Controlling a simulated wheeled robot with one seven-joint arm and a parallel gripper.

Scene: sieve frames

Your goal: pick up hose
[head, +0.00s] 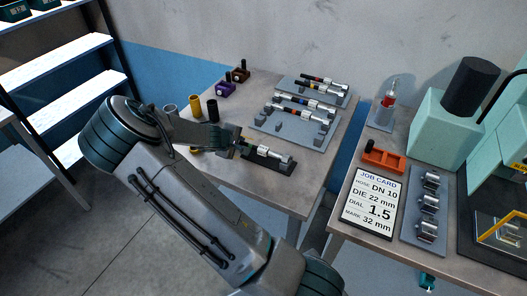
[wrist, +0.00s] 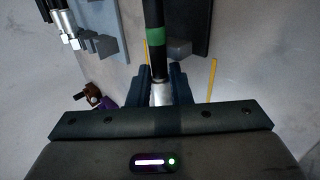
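A hose (head: 262,151) with a black body, a coloured band and a silver end fitting lies over a dark cradle (head: 284,168) near the front of the left bench. In the wrist view the hose (wrist: 155,37) shows a green band and a silver ferrule near my gripper (wrist: 161,86). My gripper's two dark blue fingers stand on either side of that ferrule and appear closed against it. In the head view my gripper (head: 236,148) is at the left end of the hose. Its fingertips are small there, and my arm covers part of the bench. I cannot tell whether the hose touches the cradle.
Two grey racks with more hoses stand behind, the nearer rack (head: 264,124) close to the hose. Yellow (head: 195,107) and black (head: 212,111) cylinders and a purple block (head: 225,90) stand left. A job card (head: 371,203) and an orange tray (head: 381,160) lie on the right bench.

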